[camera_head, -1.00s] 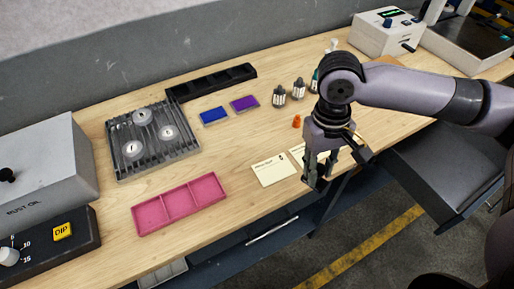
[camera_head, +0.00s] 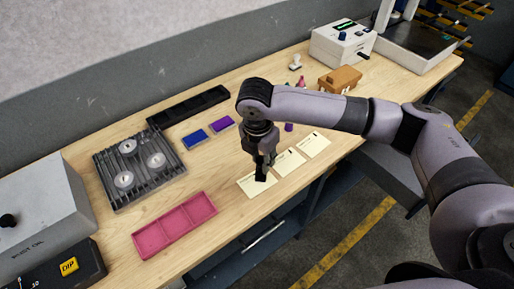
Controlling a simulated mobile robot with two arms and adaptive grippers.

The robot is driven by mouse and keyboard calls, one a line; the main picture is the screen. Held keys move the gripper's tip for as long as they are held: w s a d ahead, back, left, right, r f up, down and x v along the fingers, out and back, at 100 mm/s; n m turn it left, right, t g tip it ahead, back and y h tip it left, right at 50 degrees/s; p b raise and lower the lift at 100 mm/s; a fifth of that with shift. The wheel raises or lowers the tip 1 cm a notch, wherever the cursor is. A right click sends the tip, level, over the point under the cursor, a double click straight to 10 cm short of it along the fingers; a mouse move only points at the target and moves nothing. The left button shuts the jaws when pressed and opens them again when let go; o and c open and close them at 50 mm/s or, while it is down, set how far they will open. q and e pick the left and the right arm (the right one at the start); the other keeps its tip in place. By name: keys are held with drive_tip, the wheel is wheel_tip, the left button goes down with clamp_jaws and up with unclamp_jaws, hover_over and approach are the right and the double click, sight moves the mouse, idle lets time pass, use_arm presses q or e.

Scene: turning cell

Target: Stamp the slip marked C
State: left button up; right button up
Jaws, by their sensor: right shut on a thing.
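Three cream slips lie in a row near the table's front edge: the left slip (camera_head: 246,184), the middle slip (camera_head: 290,161) and the right slip (camera_head: 314,145). Their marks are too small to read. My right gripper (camera_head: 262,172) points down over the left slip, shut on a small dark object that its fingers mostly hide. I cannot tell whether that object touches the slip. A blue pad (camera_head: 195,139) and a purple pad (camera_head: 222,124) lie behind, to the left. My left gripper is out of view.
A pink three-part tray (camera_head: 175,226) lies left of the slips. Behind it are a ribbed metal tray (camera_head: 138,170) with round parts and a black rack (camera_head: 188,105). A white-handled item (camera_head: 295,62) and a brown block (camera_head: 340,79) stand further right. My right arm hides some table.

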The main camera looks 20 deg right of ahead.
drive_tip(key=shift+w+n+p, duration=0.3)
drive_tip(key=shift+w+n, duration=0.05)
drive_tip(key=shift+n, duration=0.75)
drive_tip(key=n, duration=0.1)
drive_tip(key=w+n+p, duration=0.1)
drive_tip(key=n, duration=0.1)
drive_tip(key=shift+a+f+y, duration=0.1)
drive_tip(key=shift+f+y, duration=0.05)
drive_tip(key=shift+y, duration=0.15)
drive_tip(key=shift+w+a+f+n+t, duration=0.1)
drive_tip(key=shift+w+n+t, duration=0.05)
drive_tip(key=shift+n, duration=0.4)
drive_tip(key=shift+w+f+n+t, duration=0.1)
drive_tip(key=shift+n+t, duration=0.05)
drive_tip(key=shift+n, duration=0.4)
drive_tip(key=shift+w+f+n, duration=0.1)
drive_tip(key=shift+n, duration=0.3)
use_arm(q)
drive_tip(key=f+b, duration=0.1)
drive_tip(key=b, duration=0.1)
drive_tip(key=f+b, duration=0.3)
drive_tip(key=b, duration=0.1)
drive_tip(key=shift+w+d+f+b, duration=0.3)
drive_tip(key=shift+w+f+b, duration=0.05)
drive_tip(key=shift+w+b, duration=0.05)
use_arm(e)
hover_over(252, 188)
drive_tip(key=w+d, duration=0.2)
drive_tip(key=f, duration=0.6)
drive_tip(key=shift+d, duration=0.2)
